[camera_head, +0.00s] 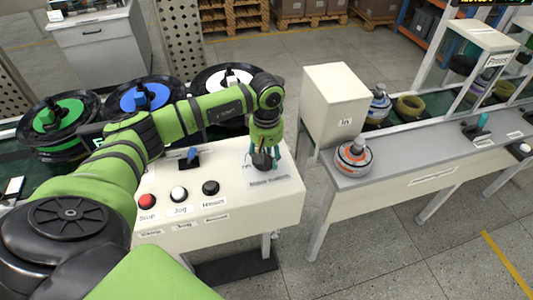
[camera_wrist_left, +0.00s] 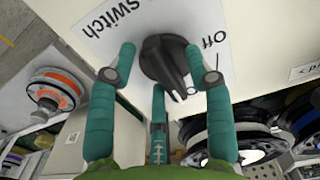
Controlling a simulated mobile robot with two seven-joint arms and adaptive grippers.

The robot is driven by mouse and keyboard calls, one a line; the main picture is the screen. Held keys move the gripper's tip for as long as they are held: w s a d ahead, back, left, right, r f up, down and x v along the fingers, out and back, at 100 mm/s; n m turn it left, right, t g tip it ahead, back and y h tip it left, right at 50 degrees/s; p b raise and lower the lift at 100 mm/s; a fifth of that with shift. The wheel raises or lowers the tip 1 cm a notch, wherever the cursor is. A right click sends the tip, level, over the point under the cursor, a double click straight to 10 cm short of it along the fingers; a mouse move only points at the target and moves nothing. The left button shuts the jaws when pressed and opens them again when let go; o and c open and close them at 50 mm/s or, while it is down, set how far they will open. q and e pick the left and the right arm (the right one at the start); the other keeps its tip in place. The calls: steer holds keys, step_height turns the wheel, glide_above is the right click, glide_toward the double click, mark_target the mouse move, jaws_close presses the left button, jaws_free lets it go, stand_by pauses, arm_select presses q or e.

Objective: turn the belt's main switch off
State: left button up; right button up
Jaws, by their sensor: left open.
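The main switch (camera_head: 262,161) is a dark rotary knob on a white label at the right end of the cream control box. In the left wrist view the black knob (camera_wrist_left: 168,62) shows large, its narrow end with a pale mark pointing down the picture. The word "Off" (camera_wrist_left: 213,40) is printed to the right of it, upside down. My left gripper (camera_head: 264,153) is over the knob, pointing down. In the left wrist view its teal fingers (camera_wrist_left: 164,64) stand apart around the knob; I cannot tell whether they touch it. My right gripper is not in view.
Red (camera_head: 147,201), white (camera_head: 179,194) and black (camera_head: 210,188) buttons line the box's front. A blue-handled lever (camera_head: 190,157) stands behind them. Hub wheels (camera_head: 145,97) lie on the belt behind. A cream block (camera_head: 343,105) marked "In" and an orange-ringed motor (camera_head: 354,157) are to the right.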

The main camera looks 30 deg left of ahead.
arm_select(q)
steer(key=c, duration=1)
jaws_close()
steer(key=n+b, duration=0.2)
steer(key=shift+w+f+n+b, duration=0.2)
steer(key=shift+n+b, duration=0.1)
steer(key=shift+b, duration=0.1)
steer(key=n+b, duration=0.3)
steer(key=n, duration=0.2)
steer(key=shift+w+a+r+b, duration=0.1)
steer(key=shift+w+b, duration=0.05)
steer(key=shift+b, duration=0.15)
steer(key=n+b, duration=0.1)
steer(key=n, duration=0.1)
steer(key=n+b, duration=0.1)
steer(key=n, duration=0.2)
steer(key=shift+w+a, duration=0.15)
steer(key=n, duration=0.2)
steer(key=n+b, duration=0.1)
steer(key=n, duration=0.2)
steer(key=shift+a+r, duration=0.15)
steer(key=shift+a, duration=0.05)
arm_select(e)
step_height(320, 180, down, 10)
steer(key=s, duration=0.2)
arm_select(q)
steer(key=shift+n, duration=0.3)
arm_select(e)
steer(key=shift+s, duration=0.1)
